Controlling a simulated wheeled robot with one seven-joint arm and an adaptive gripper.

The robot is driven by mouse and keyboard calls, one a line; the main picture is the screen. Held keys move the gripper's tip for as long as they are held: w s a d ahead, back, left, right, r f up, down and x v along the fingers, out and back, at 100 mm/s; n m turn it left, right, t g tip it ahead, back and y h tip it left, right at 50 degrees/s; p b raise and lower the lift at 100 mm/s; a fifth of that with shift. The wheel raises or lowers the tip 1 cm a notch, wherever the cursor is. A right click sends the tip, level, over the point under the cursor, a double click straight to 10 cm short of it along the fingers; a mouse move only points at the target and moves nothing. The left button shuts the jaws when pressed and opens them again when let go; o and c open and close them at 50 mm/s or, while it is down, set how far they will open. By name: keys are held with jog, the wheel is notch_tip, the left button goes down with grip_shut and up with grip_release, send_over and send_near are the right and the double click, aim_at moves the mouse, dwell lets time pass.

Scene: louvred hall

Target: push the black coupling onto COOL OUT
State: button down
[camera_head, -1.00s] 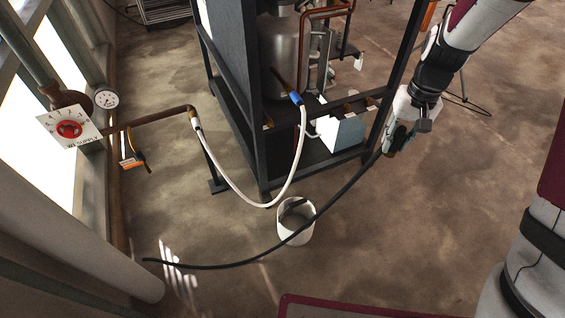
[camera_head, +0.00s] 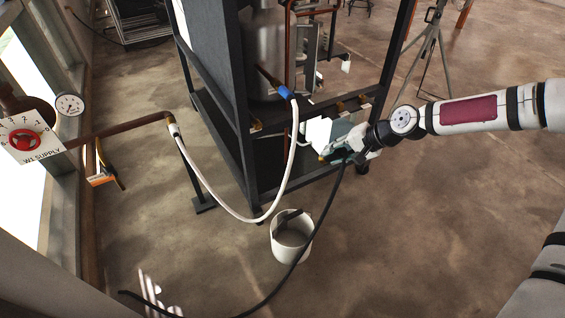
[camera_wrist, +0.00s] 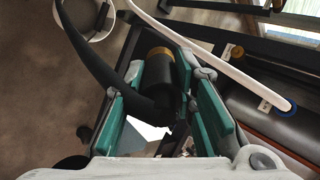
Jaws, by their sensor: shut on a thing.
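My gripper (camera_head: 345,148) is shut on the black coupling (camera_wrist: 160,76), which lies between its teal finger pads in the wrist view. The coupling's far end shows a brass-coloured ring (camera_wrist: 160,52). A black hose (camera_wrist: 88,45) runs from the coupling; in the head view the hose (camera_head: 318,220) hangs from my gripper to the floor. My gripper is at the front of the dark frame rack. Brass stubs (camera_head: 340,107) show on the rack's rail; one brass stub (camera_wrist: 237,52) is ahead and right of the coupling, apart from it. I cannot read which is COOL OUT.
A white hose (camera_head: 235,212) loops from the wall supply pipe (camera_head: 120,132) to a blue fitting (camera_head: 285,92) on the rack. A white bucket (camera_head: 291,245) stands on the floor below. A tripod (camera_head: 430,45) stands behind. The floor at right is clear.

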jog(key=w+a+f+m+t+y+b, duration=0.1)
jog(key=w+a+f+m+t+b, duration=0.15)
jog(key=a+f+t+b, duration=0.35)
jog(key=w+a+f+m+t+y+b, duration=0.1)
jog(key=a+m+t+b, duration=0.3)
jog(key=a+b, duration=0.4)
jog(key=w+a+r+t+b, duration=0.1)
jog(key=w+a+b, duration=0.2)
jog(key=w+a, duration=0.3)
jog(key=shift+r+t+y, duration=0.3)
jog(key=shift+w+a+b, duration=0.1)
jog(key=shift+w+b, duration=0.05)
jog(key=shift+b, duration=0.4)
dwell(0.8)
jog(key=shift+b+x, duration=0.5)
jog(key=shift+x, duration=0.85)
